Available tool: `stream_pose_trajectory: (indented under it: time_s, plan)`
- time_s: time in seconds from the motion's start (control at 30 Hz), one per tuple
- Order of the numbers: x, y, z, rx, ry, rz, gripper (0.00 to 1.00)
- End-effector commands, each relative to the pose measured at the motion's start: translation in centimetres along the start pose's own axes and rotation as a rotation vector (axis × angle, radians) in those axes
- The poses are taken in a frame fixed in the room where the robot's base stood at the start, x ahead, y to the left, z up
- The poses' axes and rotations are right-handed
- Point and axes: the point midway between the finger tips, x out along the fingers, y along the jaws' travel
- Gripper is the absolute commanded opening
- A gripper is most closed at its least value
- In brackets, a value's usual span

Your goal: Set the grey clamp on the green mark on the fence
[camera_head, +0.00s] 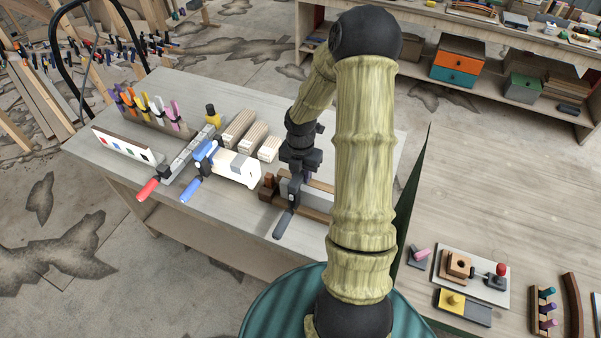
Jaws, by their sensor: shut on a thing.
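My gripper (298,172) is over the front right of the left-hand bench, pointing down. It is shut on the grey clamp (285,221), whose dark handle slants down toward the bench's front edge. The clamp's upper part is largely hidden by the gripper. Below and beside it is a brown wooden piece with a grey face (318,193), partly hidden behind my arm; I cannot tell whether the clamp touches it. I cannot make out a green mark there. A white upright board (123,146) with small coloured marks stands at the bench's left.
A red-handled clamp (149,188) and a blue-handled clamp (191,188) lie left of my gripper, the blue one against a white block (236,168). Wooden blocks (238,127) and a rack of coloured-handled tools (150,112) stand behind. Another bench (480,190) is at right.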

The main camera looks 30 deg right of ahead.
Motion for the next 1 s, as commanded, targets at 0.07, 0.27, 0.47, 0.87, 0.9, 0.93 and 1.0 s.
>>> stream_pose_trajectory:
  time_s: [0.07, 0.27, 0.47, 0.87, 0.9, 0.93, 1.0]
  plan:
    - [0.1, 0.0, 0.0, 0.0, -0.001, 0.0, 0.0]
    - [0.8, 0.0, 0.0, 0.0, 0.0, 0.001, 0.0]
    - [1.0, 0.1, 0.0, 0.0, -0.001, 0.001, 0.0]
    - [1.0, 0.1, 0.0, -0.002, 0.0, 0.001, 0.51]
    - [1.0, 0.1, 0.0, -0.002, 0.0, 0.001, 0.51]
    - [1.0, 0.1, 0.0, -0.002, 0.0, 0.001, 0.51]
    - [1.1, 0.0, -0.1, -0.001, 0.001, 0.0, 0.51]
